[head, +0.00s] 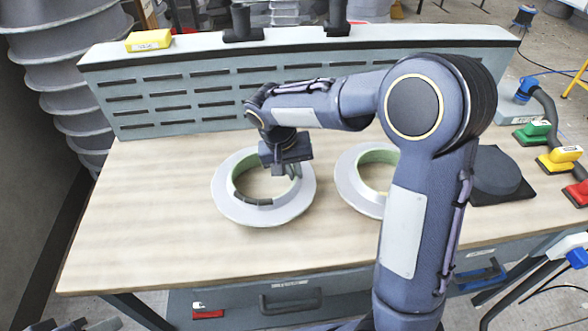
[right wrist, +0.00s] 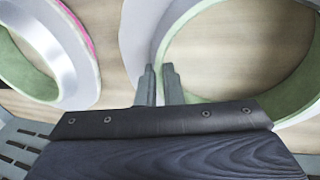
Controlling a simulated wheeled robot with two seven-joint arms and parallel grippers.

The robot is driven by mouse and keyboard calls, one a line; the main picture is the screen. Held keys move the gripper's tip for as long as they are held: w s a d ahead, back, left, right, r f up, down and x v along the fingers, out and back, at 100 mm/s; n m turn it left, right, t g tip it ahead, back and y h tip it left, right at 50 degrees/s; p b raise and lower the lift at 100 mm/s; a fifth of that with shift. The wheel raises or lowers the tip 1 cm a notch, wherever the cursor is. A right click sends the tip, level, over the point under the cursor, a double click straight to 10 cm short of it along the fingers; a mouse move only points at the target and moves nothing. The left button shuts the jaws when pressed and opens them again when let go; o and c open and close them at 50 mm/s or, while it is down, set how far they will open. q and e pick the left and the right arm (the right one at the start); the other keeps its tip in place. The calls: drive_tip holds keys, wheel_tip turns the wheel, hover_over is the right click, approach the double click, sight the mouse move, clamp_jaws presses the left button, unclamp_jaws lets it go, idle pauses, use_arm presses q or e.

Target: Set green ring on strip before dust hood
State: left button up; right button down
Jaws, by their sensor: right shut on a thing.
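The green ring (head: 226,196), a pale flange with a green inner wall, is on the wooden bench top in front of the slotted dust hood (head: 180,91). My right gripper (head: 292,171) is shut on its wall at the ring's right side. In the right wrist view the two fingers (right wrist: 159,85) pinch the edge of that ring (right wrist: 285,100). I cannot tell whether the ring rests fully on the bench. A second similar ring (head: 349,176) lies to the right, partly behind my arm; its pink line shows in the wrist view (right wrist: 82,30). No marked strip shows. My left gripper is not visible.
A yellow block (head: 149,40) lies on the hood's top. A dark round piece (head: 495,172) is at the bench's right. Green (head: 532,132), yellow (head: 559,160) and red tools stand at the right edge. Bare wood (head: 130,210) is free on the left.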

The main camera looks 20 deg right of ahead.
drive_tip(key=shift+f, duration=0.15)
drive_tip(key=c, duration=1.6)
unclamp_jaws()
drive_tip(key=shift+o, duration=0.2)
drive_tip(key=v, duration=1.2)
drive_tip(key=s+d+n+t+y, duration=0.1)
drive_tip(key=s+d+y, duration=0.15)
drive_tip(key=s, duration=0.45)
drive_tip(key=s+d+n+t+y, duration=0.1)
drive_tip(key=s+d+y, duration=0.15)
drive_tip(key=s, duration=0.35)
drive_tip(key=s+a+f+t+y, duration=0.1)
drive_tip(key=s+a+f+t, duration=0.2)
drive_tip(key=s, duration=0.6)
wheel_tip(320, 180, down, 2)
drive_tip(key=shift+s+f+y, duration=0.2)
drive_tip(key=shift+s+y, duration=0.2)
